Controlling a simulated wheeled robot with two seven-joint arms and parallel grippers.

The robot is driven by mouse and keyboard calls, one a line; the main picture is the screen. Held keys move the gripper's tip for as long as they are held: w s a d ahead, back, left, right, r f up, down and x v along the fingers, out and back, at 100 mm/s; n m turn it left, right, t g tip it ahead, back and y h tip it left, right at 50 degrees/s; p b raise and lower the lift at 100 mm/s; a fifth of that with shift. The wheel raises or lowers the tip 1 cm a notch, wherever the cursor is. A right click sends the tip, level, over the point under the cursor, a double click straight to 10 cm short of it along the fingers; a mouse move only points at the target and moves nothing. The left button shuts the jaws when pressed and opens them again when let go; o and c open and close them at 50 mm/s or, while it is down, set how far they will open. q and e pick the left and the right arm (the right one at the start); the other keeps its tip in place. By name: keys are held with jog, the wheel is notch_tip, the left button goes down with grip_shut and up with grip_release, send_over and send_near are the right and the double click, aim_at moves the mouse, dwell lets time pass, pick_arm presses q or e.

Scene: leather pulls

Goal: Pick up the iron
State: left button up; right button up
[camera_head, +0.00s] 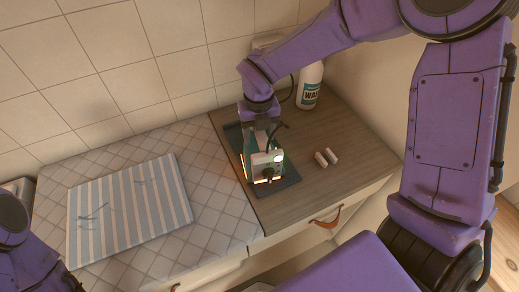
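The iron (262,143) appears as a small teal and pale body with a dark cord or handle, over a dark mat (287,180) on the wooden counter. My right arm reaches down from the upper right. Its gripper (266,172) is at the iron, with a pale housing, a green light and an orange glow near its tips. It hides much of the iron, so I cannot tell whether the fingers are closed on it. My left arm shows at the lower left edge. Its gripper is out of view.
A white bottle (309,86) stands at the back right by the tiled wall. Two small pale cylinders (326,157) lie right of the mat. A striped cloth (128,208) lies flat on the left quilted cover (207,182). A leather pull (326,220) hangs on the drawer front.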

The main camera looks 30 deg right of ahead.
grip_shut()
jog(key=shift+w+r, duration=0.1)
dwell(1.2)
